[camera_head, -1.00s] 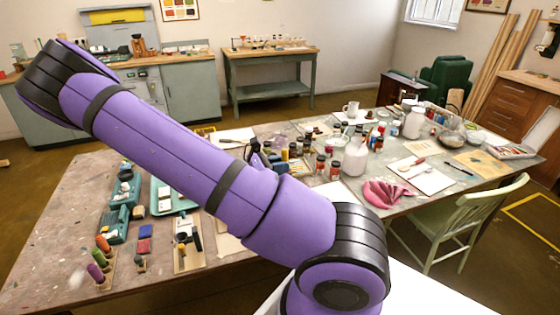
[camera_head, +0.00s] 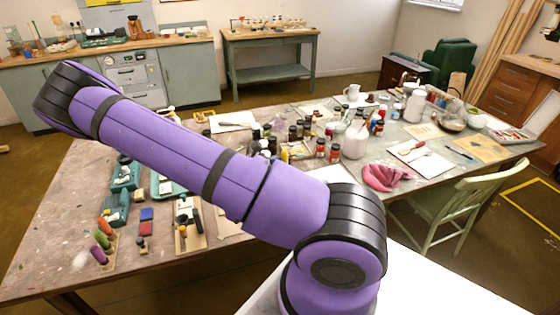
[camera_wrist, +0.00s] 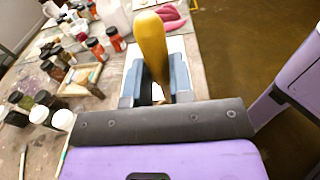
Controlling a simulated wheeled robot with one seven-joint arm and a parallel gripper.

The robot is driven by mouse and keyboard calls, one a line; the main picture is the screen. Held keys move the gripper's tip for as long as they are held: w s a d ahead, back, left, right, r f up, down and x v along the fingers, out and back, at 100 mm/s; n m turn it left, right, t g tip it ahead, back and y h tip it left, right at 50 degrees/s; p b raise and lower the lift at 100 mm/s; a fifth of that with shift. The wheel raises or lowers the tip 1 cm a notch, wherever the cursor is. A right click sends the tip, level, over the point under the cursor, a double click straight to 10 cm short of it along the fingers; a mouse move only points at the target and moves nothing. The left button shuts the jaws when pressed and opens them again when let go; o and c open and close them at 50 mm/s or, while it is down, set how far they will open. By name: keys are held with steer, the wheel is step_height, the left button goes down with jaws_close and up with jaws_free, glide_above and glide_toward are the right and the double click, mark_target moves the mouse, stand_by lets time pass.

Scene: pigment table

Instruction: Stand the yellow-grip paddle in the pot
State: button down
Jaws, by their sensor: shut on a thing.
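The yellow-grip paddle (camera_wrist: 152,45) is between my gripper's two blue-grey fingers (camera_wrist: 157,82) in the wrist view. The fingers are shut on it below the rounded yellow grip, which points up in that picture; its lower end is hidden. In the head view, my purple arm hides both gripper and paddle. A white pot (camera_head: 355,142) stands upright near the middle of the table in the head view. What looks like the same pot shows partly at the top of the wrist view (camera_wrist: 115,16), apart from the paddle. I cannot tell whether it is the task's pot.
Small paint jars (camera_head: 320,147) crowd around the white pot. A pink cloth (camera_head: 386,177) lies to its right. Another white jar (camera_head: 414,106) stands farther back. A green chair (camera_head: 440,210) is at the table's right front.

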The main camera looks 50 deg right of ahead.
steer(key=shift+f, duration=1.6)
steer(key=c, duration=0.9)
jaws_free()
steer(key=v, duration=1)
steer(key=shift+w+a, duration=0.2)
steer(key=shift+a, duration=0.15)
